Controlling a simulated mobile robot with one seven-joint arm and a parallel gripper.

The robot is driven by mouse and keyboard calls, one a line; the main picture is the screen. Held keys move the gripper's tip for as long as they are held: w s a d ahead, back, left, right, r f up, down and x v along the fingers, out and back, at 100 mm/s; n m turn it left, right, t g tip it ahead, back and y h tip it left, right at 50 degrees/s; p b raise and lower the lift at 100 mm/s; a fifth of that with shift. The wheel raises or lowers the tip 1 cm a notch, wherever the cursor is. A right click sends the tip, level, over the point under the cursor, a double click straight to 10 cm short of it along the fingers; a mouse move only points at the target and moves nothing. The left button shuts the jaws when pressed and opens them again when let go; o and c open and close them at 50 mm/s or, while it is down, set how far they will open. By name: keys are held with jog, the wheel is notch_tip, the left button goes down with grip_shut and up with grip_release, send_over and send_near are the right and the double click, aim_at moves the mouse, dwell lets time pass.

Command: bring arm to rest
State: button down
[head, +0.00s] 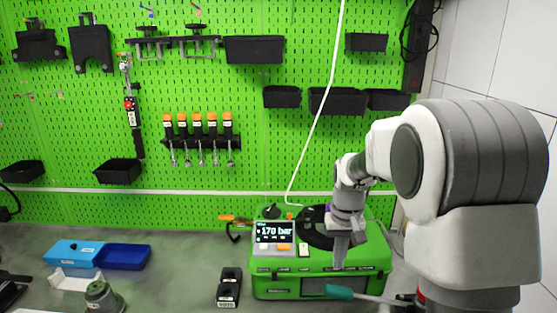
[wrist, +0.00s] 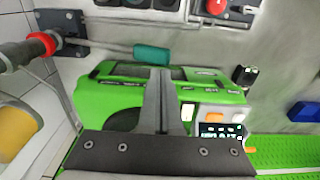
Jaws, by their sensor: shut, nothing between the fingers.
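My gripper (head: 339,252) points down in front of the green pump testbench (head: 375,262) in the head view. Its fingers are together with nothing between them. In the wrist view the closed fingers (wrist: 163,82) stand out over the green testbench (wrist: 92,97). The testbench display (head: 275,231) reads 170 bar in the head view. The arm reaches in from the right side of the head view and hides part of the testbench. I cannot tell whether the fingertips touch the testbench.
A teal-handled tool (head: 340,292) lies in front of the testbench. A black block (head: 229,287) stands left of it. A blue box (head: 122,257) and a grey fitting (head: 103,297) are farther left. A green pegboard (head: 60,120) with tools and bins rises behind. Bench between is clear.

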jog(key=s+r+t, duration=0.3)
jog(key=s+r, duration=0.8)
jog(key=s, duration=0.2)
jog(key=s+t+b, duration=0.1)
jog(key=s+t, duration=0.1)
jog(key=s, duration=1)
jog(key=shift+s+r, duration=0.25)
jog(key=shift+r, duration=0.2)
jog(key=shift+a, duration=0.1)
